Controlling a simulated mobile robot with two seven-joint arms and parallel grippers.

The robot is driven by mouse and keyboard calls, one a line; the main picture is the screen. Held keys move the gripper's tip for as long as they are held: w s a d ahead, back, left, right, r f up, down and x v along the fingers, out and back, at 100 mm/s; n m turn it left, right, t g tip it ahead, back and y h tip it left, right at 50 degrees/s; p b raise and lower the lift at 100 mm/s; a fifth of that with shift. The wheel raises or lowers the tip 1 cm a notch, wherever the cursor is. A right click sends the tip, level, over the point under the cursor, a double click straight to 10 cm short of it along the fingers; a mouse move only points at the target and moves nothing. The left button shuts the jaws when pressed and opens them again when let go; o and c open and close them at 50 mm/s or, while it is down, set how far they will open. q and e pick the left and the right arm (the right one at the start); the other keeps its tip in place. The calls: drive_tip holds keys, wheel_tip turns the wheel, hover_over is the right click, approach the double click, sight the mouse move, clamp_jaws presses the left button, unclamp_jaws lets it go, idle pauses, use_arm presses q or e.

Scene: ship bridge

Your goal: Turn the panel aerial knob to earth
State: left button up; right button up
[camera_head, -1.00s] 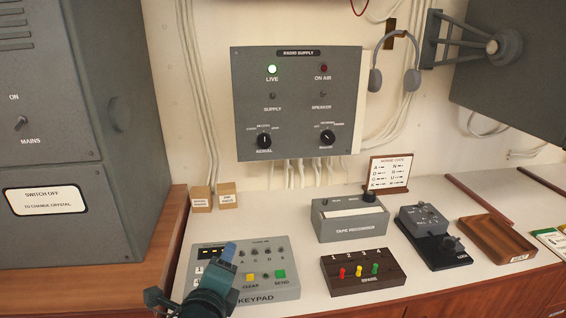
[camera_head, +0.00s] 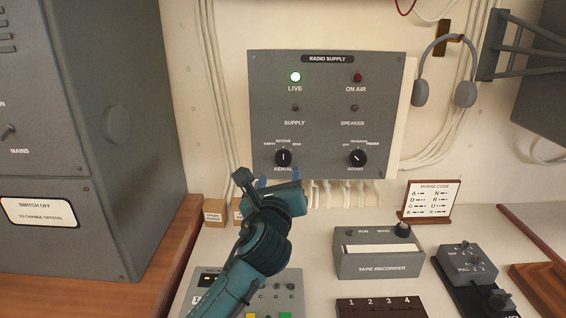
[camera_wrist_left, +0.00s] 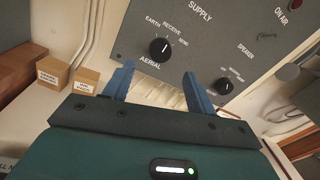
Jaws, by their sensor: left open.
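The aerial knob (camera_head: 283,158) is a round black knob with a white pointer at the lower left of the grey radio supply panel (camera_head: 327,125). Its pointer stands about upright, toward the middle label, receive; earth is the label on its left. My right gripper is not in view.
The sound knob (camera_head: 357,158) sits right of the aerial knob. Two small labelled boxes (camera_head: 215,213) stand below the panel at left. Cables run beneath it.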

sight(283, 161)
use_arm(q)
drive_tip(key=w, duration=0.7)
drive_tip(key=shift+w+d, duration=0.15)
drive_tip(key=shift+d, duration=0.2)
drive_tip(key=c, duration=1)
drive_tip(key=n, duration=0.4)
drive_tip(key=shift+f+b, duration=0.15)
drive_tip(key=shift+b, duration=0.2)
drive_tip(key=shift+n+t+b, duration=0.3)
drive_tip(key=shift+n+b, duration=0.55)
drive_tip(key=shift+n, duration=1.75)
drive_tip(key=shift+y, duration=0.3)
